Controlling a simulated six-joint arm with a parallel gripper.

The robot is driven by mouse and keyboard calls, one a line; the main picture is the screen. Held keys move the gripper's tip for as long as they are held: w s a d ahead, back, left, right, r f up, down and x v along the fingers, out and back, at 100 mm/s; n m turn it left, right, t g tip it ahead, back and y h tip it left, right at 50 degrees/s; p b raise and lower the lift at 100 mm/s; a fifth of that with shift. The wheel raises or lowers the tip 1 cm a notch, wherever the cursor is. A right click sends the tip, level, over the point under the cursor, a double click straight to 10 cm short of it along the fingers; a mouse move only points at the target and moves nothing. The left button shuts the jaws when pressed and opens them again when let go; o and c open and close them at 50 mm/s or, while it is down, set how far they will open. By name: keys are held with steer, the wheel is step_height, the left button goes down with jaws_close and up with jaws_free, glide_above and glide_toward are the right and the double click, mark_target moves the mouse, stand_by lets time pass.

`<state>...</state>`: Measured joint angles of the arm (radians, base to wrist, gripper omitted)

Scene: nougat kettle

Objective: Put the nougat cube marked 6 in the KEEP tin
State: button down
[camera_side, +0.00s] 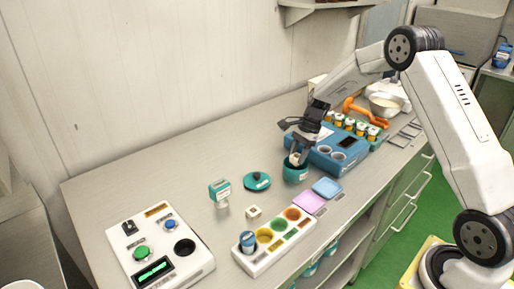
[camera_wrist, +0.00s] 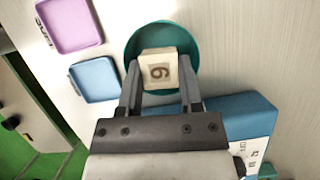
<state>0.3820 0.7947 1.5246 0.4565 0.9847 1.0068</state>
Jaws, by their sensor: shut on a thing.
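My gripper (camera_side: 299,157) is shut on a pale nougat cube (camera_wrist: 157,71); it also shows in the wrist view (camera_wrist: 158,82). The cube's upper face carries a dark mark that reads as 6. The cube is at the mouth of a round teal tin (camera_side: 295,176). The tin's rim (camera_wrist: 136,46) shows around the cube in the wrist view. I cannot tell whether the cube is just above the rim or partly inside. No word on the tin is legible.
Pink (camera_side: 308,203) and blue (camera_side: 327,188) squares lie in front. A blue box (camera_side: 340,149) stands close behind. A white colour-welled tray (camera_side: 270,253) is nearer.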

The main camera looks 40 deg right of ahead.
steer(key=shift+f, duration=0.15)
stand_by(0.4)
jaws_free()
stand_by(0.5)
steer(key=shift+r, duration=0.2)
steer(key=shift+r, duration=3.35)
steer(key=shift+s+a+n, duration=0.35)
steer(key=shift+a+n, duration=0.05)
steer(key=shift+a, duration=0.05)
steer(key=s+a+f+n+t+h, duration=0.1)
steer(key=s+a+n+h, duration=0.1)
steer(key=s+a+n, duration=0.4)
steer(key=s+a+f+n+t+h, duration=0.1)
steer(key=s+a+n, duration=0.4)
steer(key=s+n, duration=0.7)
steer(key=shift+s+a+h, duration=0.35)
steer(key=shift+s+h, duration=0.35)
steer(key=shift+s, duration=0.25)
